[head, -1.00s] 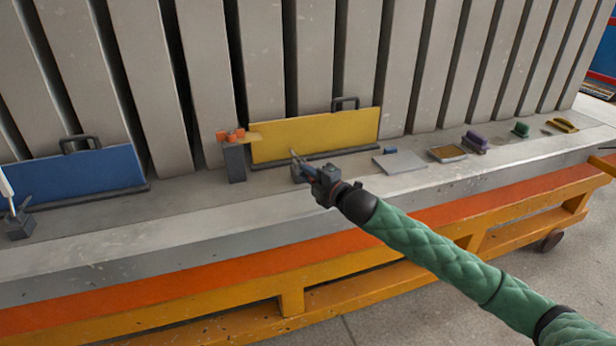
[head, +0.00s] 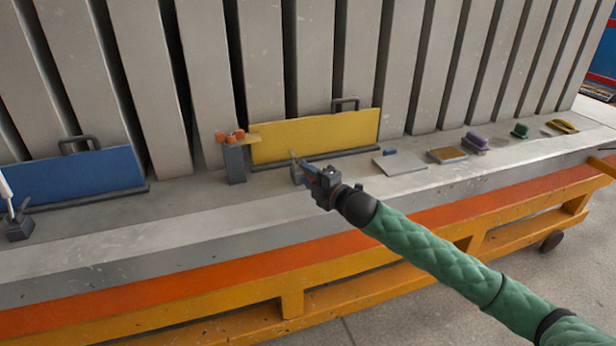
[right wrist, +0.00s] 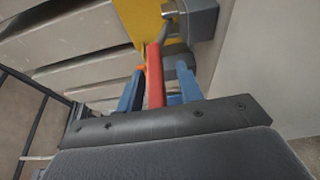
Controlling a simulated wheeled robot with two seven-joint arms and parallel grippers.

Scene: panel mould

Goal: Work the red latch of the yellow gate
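The yellow gate (head: 315,137) is a low panel with a dark handle on top, standing on the ledge. At its left end is a dark post (head: 235,165) topped by orange-red pieces (head: 230,136). My right gripper (head: 298,168) is in front of the gate's lower edge, right of the post. In the right wrist view its two blue fingers (right wrist: 158,88) are apart, with a red bar (right wrist: 155,75), seemingly the latch lever, between them. Narrow gaps show beside the bar; contact cannot be told. Yellow plate and a grey block show beyond.
A blue panel (head: 75,180) with a handle stands at the left, with a small dark post (head: 18,228) by it. Right of the gate lie a grey plate (head: 400,163), a tray (head: 447,155) and a purple object (head: 475,142). Upright grey slabs stand close behind.

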